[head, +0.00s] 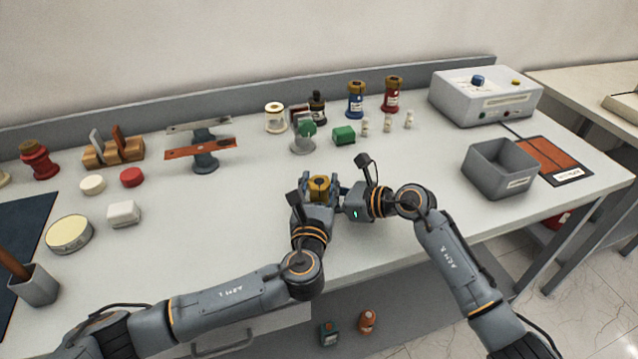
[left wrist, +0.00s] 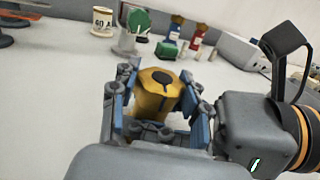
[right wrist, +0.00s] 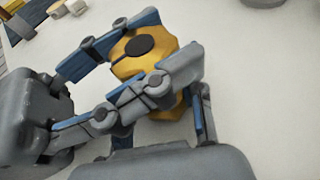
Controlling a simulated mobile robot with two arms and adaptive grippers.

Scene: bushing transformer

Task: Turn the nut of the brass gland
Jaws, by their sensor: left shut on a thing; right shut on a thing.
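The brass gland (head: 319,184) stands near the front middle of the table, between my two grippers. It shows a faceted yellow body with a dark round top in the left wrist view (left wrist: 156,92) and in the right wrist view (right wrist: 147,52). My left gripper (head: 318,189) is shut on it, with blue-padded fingers on both sides. My right gripper (head: 338,187) is shut on it from the right. The fingers of both grippers overlap around the gland. They hide its lower part, and I cannot tell exactly which section each one holds.
A grey open bin (head: 500,170) stands to the right, beside an orange-brown mat (head: 552,160). A green block (head: 344,135), a grey stand with a green disc (head: 304,137) and several small bottles are behind the grippers. A brown bar on a stand (head: 200,150) is to the left.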

